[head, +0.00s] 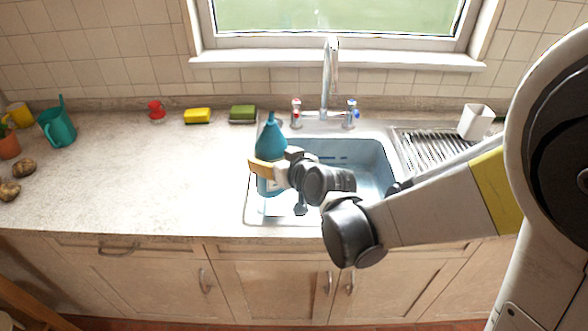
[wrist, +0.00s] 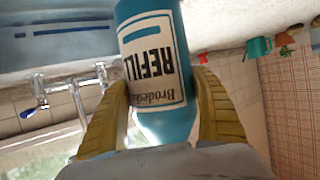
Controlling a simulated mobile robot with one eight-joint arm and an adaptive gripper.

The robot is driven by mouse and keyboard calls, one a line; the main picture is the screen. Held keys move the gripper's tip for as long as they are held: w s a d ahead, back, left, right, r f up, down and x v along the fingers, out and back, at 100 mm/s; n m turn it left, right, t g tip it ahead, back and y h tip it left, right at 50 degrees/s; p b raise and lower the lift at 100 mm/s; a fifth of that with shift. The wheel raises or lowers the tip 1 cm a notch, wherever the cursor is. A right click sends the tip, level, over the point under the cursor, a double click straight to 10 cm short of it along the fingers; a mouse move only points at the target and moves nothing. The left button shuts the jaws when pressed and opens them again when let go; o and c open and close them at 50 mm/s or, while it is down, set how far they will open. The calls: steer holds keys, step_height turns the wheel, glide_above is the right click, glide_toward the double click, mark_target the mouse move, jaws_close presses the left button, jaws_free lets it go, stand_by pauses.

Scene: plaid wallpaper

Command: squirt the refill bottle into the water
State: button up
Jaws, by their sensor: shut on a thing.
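The refill bottle (head: 271,138) is blue with a pointed nozzle and stands roughly upright in the head view, over the left part of the sink. In the wrist view the bottle (wrist: 152,50) appears upside down with its "REFILL" label facing the camera. My gripper (head: 268,171) is shut on the bottle, and its yellow fingers (wrist: 163,110) lie on both sides of it. The sink (head: 375,165) has a bluish inside that looks like water, partly hidden by my arm. I cannot tell whether the bottle touches the sink.
A tap (head: 330,80) stands behind the sink between two handles. A ribbed drainer (head: 430,147) with a white cup (head: 476,121) is at right. A yellow sponge (head: 197,116), green sponge (head: 243,113), red item (head: 156,111) and teal watering can (head: 58,125) line the back left. The left counter's middle is clear.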

mark_target(267, 182)
steer(key=shift+s+a+r+m+g+y+p, duration=0.1)
steer(key=shift+r+m+g+y+p, duration=0.25)
steer(key=shift+m+p, duration=0.2)
steer(key=shift+s+a+r+m+g+y+p, duration=0.1)
steer(key=shift+r+m+g+y+p, duration=0.2)
steer(key=shift+m+p, duration=0.25)
steer(key=shift+f+m+g, duration=0.4)
steer(key=shift+f+g, duration=0.05)
steer(key=shift+f, duration=0.05)
steer(key=shift+f+m+g+y, duration=0.2)
steer(key=shift+m+g+y, duration=0.1)
steer(key=shift+m+y, duration=0.35)
steer(key=shift+s+a+m+g+y, duration=0.5)
steer(key=shift+s+a+m+y, duration=0.2)
steer(key=shift+m, duration=0.25)
steer(key=f+m+b, duration=0.1)
steer(key=s+a+f+m+g+y+b, duration=0.1)
steer(key=f+b, duration=0.1)
steer(key=shift+a+y, duration=0.15)
steer(key=shift+y, duration=0.15)
steer(key=shift+s+a+f+m+g+y+b, duration=0.1)
steer(key=shift+f+m+g+y+b, duration=0.3)
steer(key=shift+f+m+y+b, duration=0.65)
steer(key=shift+r+h+b, duration=0.15)
steer(key=shift+h+b, duration=0.2)
steer(key=shift+b, duration=0.25)
steer(key=shift+m+b, duration=0.5)
steer(key=shift+m, duration=0.15)
